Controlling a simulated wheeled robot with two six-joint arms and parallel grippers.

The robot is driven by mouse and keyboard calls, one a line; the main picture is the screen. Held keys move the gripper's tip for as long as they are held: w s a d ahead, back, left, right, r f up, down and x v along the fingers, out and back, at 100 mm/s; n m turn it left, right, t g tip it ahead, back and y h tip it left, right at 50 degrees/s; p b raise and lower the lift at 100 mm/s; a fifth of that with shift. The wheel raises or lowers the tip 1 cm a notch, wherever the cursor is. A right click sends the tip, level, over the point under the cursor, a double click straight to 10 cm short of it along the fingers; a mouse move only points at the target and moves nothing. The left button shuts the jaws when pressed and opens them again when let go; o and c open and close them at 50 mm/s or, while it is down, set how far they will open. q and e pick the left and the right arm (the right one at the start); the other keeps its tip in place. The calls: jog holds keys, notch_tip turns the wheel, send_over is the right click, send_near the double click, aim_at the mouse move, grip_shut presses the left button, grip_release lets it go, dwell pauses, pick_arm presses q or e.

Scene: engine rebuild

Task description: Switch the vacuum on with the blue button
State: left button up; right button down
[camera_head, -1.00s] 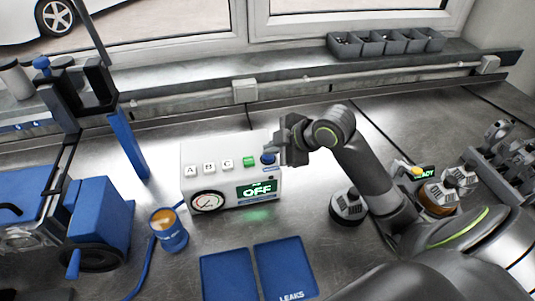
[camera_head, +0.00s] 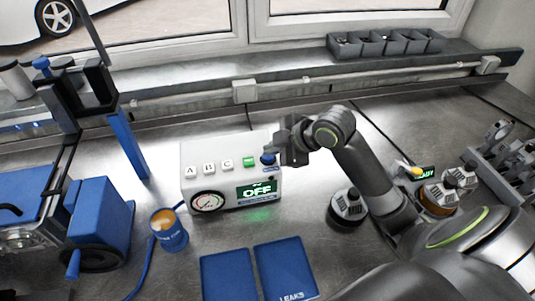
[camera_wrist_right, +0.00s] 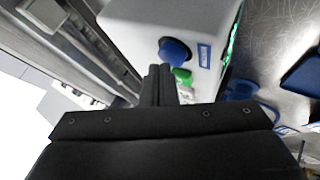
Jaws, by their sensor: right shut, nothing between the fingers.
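The white vacuum box (camera_head: 225,178) stands on the metal bench, and its display (camera_head: 257,190) reads OFF. The blue button (camera_head: 268,158) is at the right end of its top, beside a green button (camera_head: 249,160). My right gripper (camera_head: 278,150) is shut and empty, close by the blue button at the box's right end. In the right wrist view the blue button (camera_wrist_right: 174,51) shows just beyond the shut fingertips (camera_wrist_right: 160,70); I cannot tell whether they touch it. The left gripper is not in view.
White keys A, B and C (camera_head: 208,168) and a gauge (camera_head: 207,202) are on the box. A blue cup (camera_head: 170,235) and blue mats (camera_head: 284,268) lie in front. A dark round tool (camera_head: 348,207) stands beside my right arm.

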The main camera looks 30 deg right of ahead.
aim_at(272, 157)
jog(key=shift+f, duration=0.1)
dwell(0.5)
jog(key=shift+f, duration=0.35)
jog(key=shift+r+p, duration=0.4)
jog(key=shift+r, duration=0.1)
notch_tip(272, 157, up, 6)
jog(key=p, duration=0.6)
dwell(0.7)
